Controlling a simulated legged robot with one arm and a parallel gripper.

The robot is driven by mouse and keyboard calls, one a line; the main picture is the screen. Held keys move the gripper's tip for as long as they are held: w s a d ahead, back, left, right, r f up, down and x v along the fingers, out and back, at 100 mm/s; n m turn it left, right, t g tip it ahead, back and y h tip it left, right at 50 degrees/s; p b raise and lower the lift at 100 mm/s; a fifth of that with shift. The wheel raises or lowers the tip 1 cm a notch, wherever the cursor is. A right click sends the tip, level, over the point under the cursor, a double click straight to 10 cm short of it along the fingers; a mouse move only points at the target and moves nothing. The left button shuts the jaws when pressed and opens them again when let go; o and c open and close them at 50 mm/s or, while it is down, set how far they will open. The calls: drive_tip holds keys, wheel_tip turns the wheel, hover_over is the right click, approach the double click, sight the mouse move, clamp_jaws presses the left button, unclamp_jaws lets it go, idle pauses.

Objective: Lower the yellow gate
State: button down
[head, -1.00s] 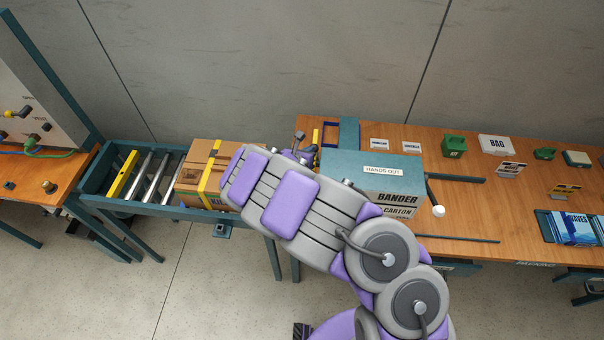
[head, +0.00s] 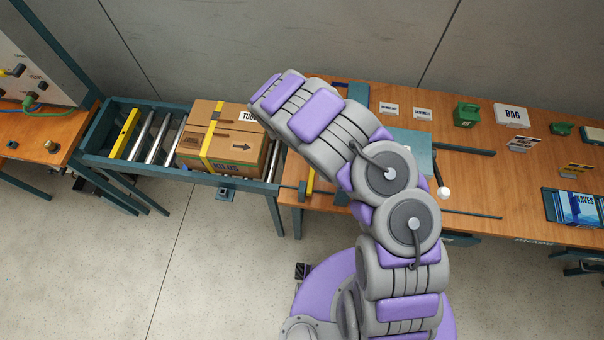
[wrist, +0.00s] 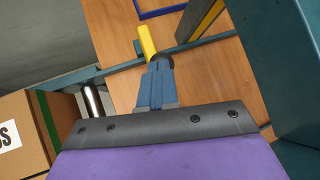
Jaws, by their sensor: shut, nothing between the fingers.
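A yellow bar (head: 310,182) shows at the left end of the bander, beside the end of the roller conveyor, mostly hidden by my arm. In the wrist view a short yellow rod (wrist: 147,41) with a dark round end lies just beyond my fingertips. A yellow-edged strip (wrist: 206,20) stands to its right. I cannot tell which of these is the gate's main part. My gripper (wrist: 157,68) is shut and empty, its tips close to the rod's dark end; contact is unclear. In the head view my gripper is hidden behind my arm.
A strapped carton (head: 238,150) sits on the roller conveyor (head: 150,182); another yellow bar (head: 124,133) crosses the conveyor's left end. The teal bander (head: 409,147) stands on the wooden bench (head: 470,180), partly behind my arm. Small bins and signs stand further right.

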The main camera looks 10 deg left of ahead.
drive_tip(key=f, duration=0.1)
drive_tip(key=w+f+b, duration=0.1)
drive_tip(key=shift+f, duration=0.4)
drive_tip(key=shift+s+d+f, duration=0.15)
drive_tip(key=shift+s+f, duration=0.1)
drive_tip(key=s+a+r+p, duration=0.1)
drive_tip(key=s+a+r, duration=0.1)
drive_tip(key=r, duration=0.4)
drive_tip(key=s+a+r, duration=0.3)
drive_tip(key=r, duration=0.3)
drive_tip(key=shift+s+a+r+p, duration=0.2)
drive_tip(key=shift+s+a+p, duration=0.15)
drive_tip(key=shift+p, duration=0.05)
drive_tip(key=shift+d, duration=0.1)
